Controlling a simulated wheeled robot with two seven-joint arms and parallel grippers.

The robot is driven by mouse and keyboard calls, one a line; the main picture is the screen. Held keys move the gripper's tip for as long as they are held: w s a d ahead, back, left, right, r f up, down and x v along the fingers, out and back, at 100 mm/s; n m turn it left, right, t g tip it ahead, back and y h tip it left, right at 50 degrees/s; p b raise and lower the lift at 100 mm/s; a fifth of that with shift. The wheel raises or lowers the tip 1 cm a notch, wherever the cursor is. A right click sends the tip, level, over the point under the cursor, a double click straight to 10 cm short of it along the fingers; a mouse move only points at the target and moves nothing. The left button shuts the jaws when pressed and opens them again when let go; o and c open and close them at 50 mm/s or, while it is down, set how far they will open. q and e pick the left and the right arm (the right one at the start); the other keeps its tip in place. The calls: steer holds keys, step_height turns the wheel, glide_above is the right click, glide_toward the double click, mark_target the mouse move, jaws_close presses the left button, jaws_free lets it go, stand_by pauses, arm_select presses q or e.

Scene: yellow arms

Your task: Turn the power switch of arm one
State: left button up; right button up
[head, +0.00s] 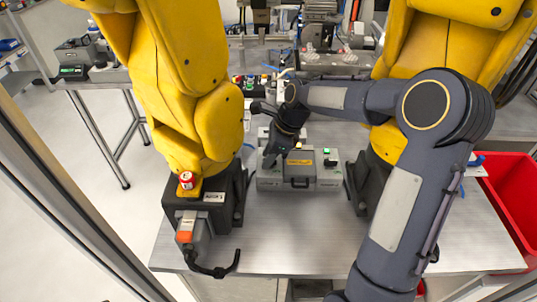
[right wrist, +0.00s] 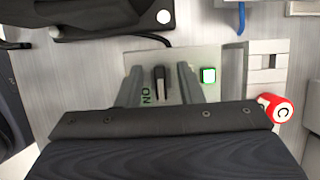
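In the right wrist view, a black upright switch knob (right wrist: 160,82) stands on a grey panel (right wrist: 142,60), beside a green "ON" marking. A green-lit square button (right wrist: 208,75) sits to its right. My right gripper (right wrist: 160,74) is open, one finger on each side of the knob, with a visible gap on both sides. In the head view, my right gripper (head: 268,160) points down at the left part of a grey control box (head: 299,170); the switch is hidden there. A green light (head: 327,151) shows on the box's right side. My left gripper is not in view.
Two yellow robot arms (head: 187,55) (head: 455,45) stand left and right of the box on a metal table (head: 300,230). A red bin (head: 515,190) is at the right. A red-and-white round piece (right wrist: 280,110) lies right of the panel. The table front is clear.

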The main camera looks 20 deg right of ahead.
steer(key=shift+c, duration=0.3)
jaws_close()
steer(key=n+g+p, duration=0.1)
steer(key=n+p, duration=0.2)
steer(key=shift+r, duration=0.2)
steer(key=n+g+p, duration=0.2)
steer(key=n, duration=0.2)
steer(key=shift+n+p, duration=0.35)
steer(key=shift+n, duration=0.05)
steer(key=n+g+p, duration=0.1)
steer(key=n, duration=0.3)
steer(key=shift+f+n+g+p, duration=0.1)
steer(key=shift+n+g+p, duration=0.2)
steer(key=shift+g+p, duration=0.1)
steer(key=n+h, duration=0.1)
steer(key=n, duration=0.1)
steer(key=n+g+h, duration=0.1)
steer(key=n, duration=0.2)
steer(key=shift+s+n+p, duration=0.1)
steer(key=shift+n+p, duration=0.2)
steer(key=shift+p, duration=0.1)
